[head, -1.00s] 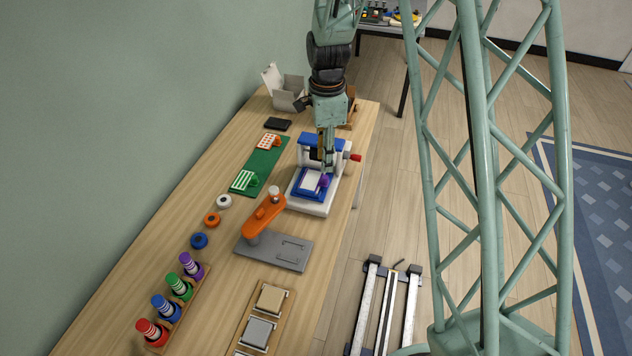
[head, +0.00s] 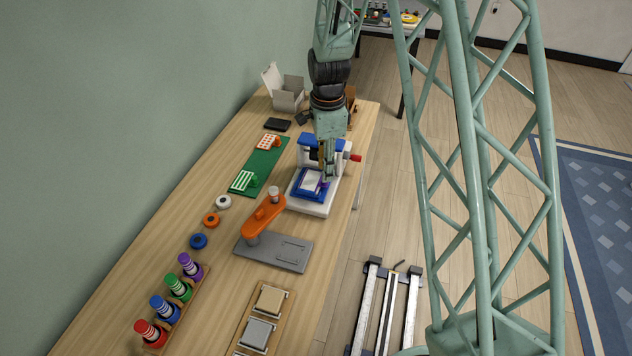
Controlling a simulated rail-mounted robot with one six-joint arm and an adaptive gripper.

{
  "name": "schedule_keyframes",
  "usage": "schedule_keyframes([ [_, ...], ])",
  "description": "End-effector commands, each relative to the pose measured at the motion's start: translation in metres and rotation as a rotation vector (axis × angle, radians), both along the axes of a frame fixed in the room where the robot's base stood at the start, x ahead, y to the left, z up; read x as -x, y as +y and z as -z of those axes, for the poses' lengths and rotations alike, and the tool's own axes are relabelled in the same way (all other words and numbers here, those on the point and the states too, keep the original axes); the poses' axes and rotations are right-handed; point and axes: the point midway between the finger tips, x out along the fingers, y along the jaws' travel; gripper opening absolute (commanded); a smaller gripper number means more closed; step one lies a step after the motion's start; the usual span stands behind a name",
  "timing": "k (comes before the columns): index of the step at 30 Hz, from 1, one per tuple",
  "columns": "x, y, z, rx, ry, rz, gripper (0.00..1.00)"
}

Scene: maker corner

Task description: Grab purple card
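The card (head: 309,181) lies in the blue tray (head: 300,194) of a white and blue press (head: 316,209). Its face looks mostly white, with some purple at its right side. My gripper (head: 326,176) points down over the right part of the tray, at the purple edge. Its fingers are small and partly overlap the card, so I cannot tell whether they are open or shut, or whether they touch the card.
The press has a blue top bar and a red knob (head: 355,158) on the right. In front stands an orange-armed stamping tool (head: 263,217) on a grey plate (head: 290,254). A green mat (head: 262,165) lies left. Purple, green, blue and red stampers stand in a wooden rack (head: 203,282).

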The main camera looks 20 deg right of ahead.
Motion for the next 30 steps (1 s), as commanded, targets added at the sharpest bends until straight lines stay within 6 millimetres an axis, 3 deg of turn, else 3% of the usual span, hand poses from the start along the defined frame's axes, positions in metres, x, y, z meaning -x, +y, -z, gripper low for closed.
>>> schedule_keyframes([
  [4, 0.001, -0.002, 0.019, 0.000, 0.002, 0.000, 0.28],
  [11, 0.001, -0.002, 0.034, 0.000, 0.001, 0.000, 0.28],
  [30, 0.001, -0.002, 0.035, 0.000, 0.001, 0.000, 0.26],
])
